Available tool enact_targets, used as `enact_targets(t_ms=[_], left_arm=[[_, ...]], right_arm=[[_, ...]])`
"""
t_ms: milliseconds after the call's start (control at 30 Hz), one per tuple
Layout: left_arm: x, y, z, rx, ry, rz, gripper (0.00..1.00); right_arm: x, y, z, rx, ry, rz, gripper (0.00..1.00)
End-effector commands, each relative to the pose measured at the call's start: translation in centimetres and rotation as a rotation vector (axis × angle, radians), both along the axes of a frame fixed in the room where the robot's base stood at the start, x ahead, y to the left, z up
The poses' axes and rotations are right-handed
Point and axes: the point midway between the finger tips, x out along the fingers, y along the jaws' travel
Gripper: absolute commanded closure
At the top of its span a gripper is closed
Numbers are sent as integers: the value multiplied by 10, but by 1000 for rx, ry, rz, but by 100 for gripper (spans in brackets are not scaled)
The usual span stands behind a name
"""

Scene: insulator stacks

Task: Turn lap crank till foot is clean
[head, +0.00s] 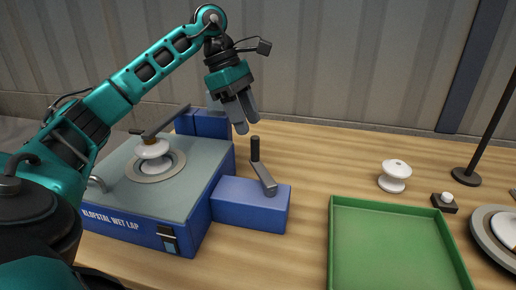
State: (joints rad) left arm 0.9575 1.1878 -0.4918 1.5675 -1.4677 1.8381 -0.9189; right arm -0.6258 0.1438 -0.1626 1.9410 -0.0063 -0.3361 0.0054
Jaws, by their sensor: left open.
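The wet lap machine (140,225) is a blue box with a grey top on the left of the table. A white insulator (152,158) sits on the round lap plate (175,172) on its top, under a dark grey arm. Its foot is hidden from view. The lap crank (263,178) is a grey lever with an upright black handle (255,150), on a blue side box (250,205). My left gripper (246,122) is open and empty, pointing down above and slightly left of the crank handle, apart from it. My right gripper is not in view.
A green tray (334,240) lies at the front right, empty where seen. Behind it stands a white spool-shaped insulator (394,176). A small black block with a white knob (445,202), a lamp stand (466,177) and a round plate (484,232) are farther right.

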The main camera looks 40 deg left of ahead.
Motion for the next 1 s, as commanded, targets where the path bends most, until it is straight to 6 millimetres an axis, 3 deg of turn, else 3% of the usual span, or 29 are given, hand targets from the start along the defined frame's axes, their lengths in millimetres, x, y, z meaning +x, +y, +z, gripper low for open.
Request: enact_targets(t_ms=[33,200,400,800,1000], left_arm=[[1,-4,-13,1,5,-1,54],[5,-17,-43,0,4,-1,54],[8,-25,-64,-1,2,0,54],[9,-28,-71,-1,0,0,54],[9,-28,-70,0,0,0,73]], right_arm=[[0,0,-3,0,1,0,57],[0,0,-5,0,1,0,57],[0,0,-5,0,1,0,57],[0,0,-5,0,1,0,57],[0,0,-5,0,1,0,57]])
